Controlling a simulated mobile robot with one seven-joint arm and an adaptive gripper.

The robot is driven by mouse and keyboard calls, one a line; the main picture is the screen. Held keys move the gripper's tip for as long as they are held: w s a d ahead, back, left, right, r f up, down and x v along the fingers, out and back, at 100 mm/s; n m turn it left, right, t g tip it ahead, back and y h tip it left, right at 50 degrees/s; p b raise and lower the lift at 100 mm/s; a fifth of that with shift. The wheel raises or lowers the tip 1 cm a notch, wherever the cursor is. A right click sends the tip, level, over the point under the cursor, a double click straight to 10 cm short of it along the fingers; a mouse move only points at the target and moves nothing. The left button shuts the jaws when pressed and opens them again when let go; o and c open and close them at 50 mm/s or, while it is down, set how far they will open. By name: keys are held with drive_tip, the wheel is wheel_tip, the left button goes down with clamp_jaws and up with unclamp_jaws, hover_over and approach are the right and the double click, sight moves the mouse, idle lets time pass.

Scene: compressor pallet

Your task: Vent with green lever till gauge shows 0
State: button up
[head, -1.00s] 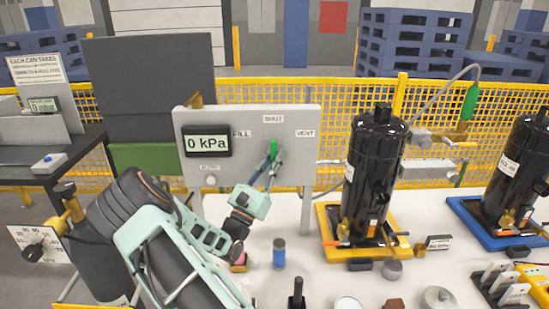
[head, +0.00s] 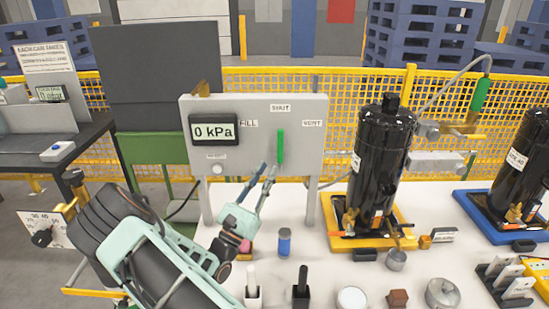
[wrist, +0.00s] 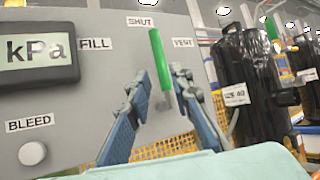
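The green lever (head: 280,148) stands upright on the grey panel, pointing at the SHUT label (head: 281,108). The VENT label (head: 312,123) is to its right and FILL to its left. The gauge (head: 213,131) on the panel reads 0 kPa. My gripper (head: 268,173) is below and left of the lever in the head view, with its fingers apart and nothing held. In the wrist view the lever (wrist: 158,52) shows above and between the open fingertips (wrist: 160,80). I see no contact with it.
A BLEED knob (head: 217,169) is low on the panel. A black compressor (head: 382,150) stands on a yellow tray to the right. A blue can (head: 284,242) and several small items stand on the white table in front. Yellow mesh fence runs behind.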

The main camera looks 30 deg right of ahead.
drive_tip(key=shift+v, duration=1.55)
drive_tip(key=shift+r, duration=0.1)
